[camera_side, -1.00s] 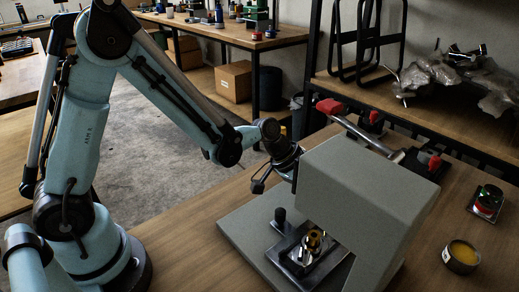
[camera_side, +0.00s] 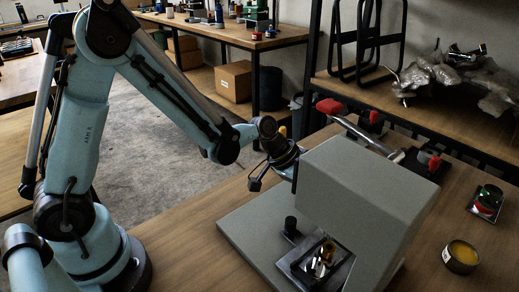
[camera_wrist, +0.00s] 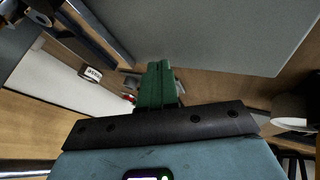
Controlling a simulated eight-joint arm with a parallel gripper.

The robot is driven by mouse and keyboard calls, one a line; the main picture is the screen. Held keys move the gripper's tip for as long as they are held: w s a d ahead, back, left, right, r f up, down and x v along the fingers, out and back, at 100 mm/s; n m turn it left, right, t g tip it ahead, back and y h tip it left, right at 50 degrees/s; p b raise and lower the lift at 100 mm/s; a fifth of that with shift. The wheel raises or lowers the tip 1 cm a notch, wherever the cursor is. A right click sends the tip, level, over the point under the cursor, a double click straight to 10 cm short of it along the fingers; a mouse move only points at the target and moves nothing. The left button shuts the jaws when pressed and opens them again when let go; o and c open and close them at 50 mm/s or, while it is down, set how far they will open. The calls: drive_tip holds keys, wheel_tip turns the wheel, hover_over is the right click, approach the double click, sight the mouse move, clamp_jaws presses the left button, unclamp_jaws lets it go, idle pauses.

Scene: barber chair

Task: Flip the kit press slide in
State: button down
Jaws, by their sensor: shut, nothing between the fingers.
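The kit press has a grey housing (camera_side: 375,185) on a grey base plate (camera_side: 243,228). Its dark slide (camera_side: 292,262) lies on the base plate at the housing's mouth, with an upright black knob (camera_side: 290,225) at its outer corner. Shiny gold and silver parts (camera_side: 322,257) sit in the slide, partly under the housing. My gripper's green fingers (camera_wrist: 158,70) are shut and empty in the wrist view. In the side view my wrist is behind the housing's left side, and the fingertips are hidden. Contact with the press cannot be told.
Behind the housing are a silver bar (camera_side: 365,133) and red-handled fittings (camera_side: 330,107). A red-button box (camera_side: 486,203) and an open tin with yellow contents (camera_side: 461,255) stand to the right. The wooden table left of the base plate is clear.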

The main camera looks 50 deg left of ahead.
drive_tip(key=v, duration=1)
drive_tip(key=s+a+r+n+t+y, duration=0.1)
drive_tip(key=s+a+y, duration=0.4)
drive_tip(key=s, duration=0.5)
drive_tip(key=shift+s+a+r+t+y, duration=0.2)
drive_tip(key=shift+a+r+t+y, duration=0.2)
drive_tip(key=shift+a+r+t, duration=0.6)
drive_tip(key=shift+a+r+g, duration=0.15)
drive_tip(key=shift+a+g, duration=0.1)
drive_tip(key=shift+g, duration=0.05)
